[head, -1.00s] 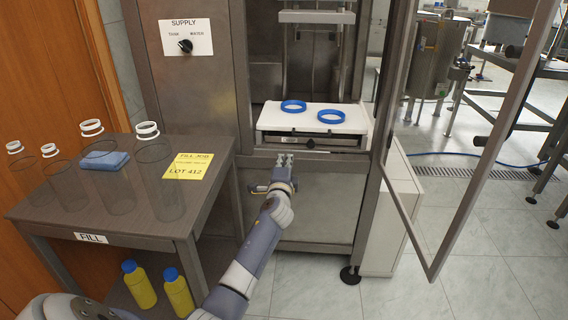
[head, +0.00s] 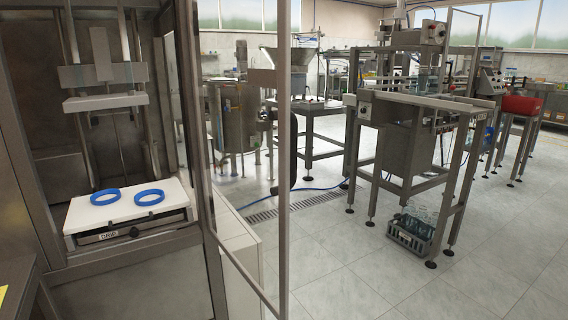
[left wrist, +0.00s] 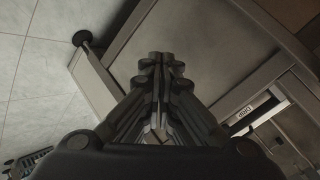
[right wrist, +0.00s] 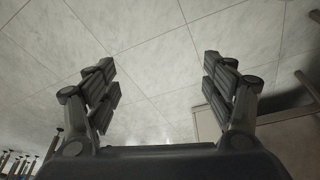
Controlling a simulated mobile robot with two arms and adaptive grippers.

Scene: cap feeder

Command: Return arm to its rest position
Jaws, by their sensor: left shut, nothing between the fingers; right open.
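My left gripper (left wrist: 160,72) is shut and empty in the left wrist view. It hangs in front of the steel cabinet frame, whose lower panel and foot show behind it. My right gripper (right wrist: 163,85) is open and empty in the right wrist view, over bare floor tiles. Neither arm shows in the head view now.
The framed glass door (head: 287,150) of the cabinet stands open. A steel machine on legs (head: 405,150) stands at right, with a crate of glassware (head: 409,233) under it. The tiled floor (head: 370,260) between is clear.

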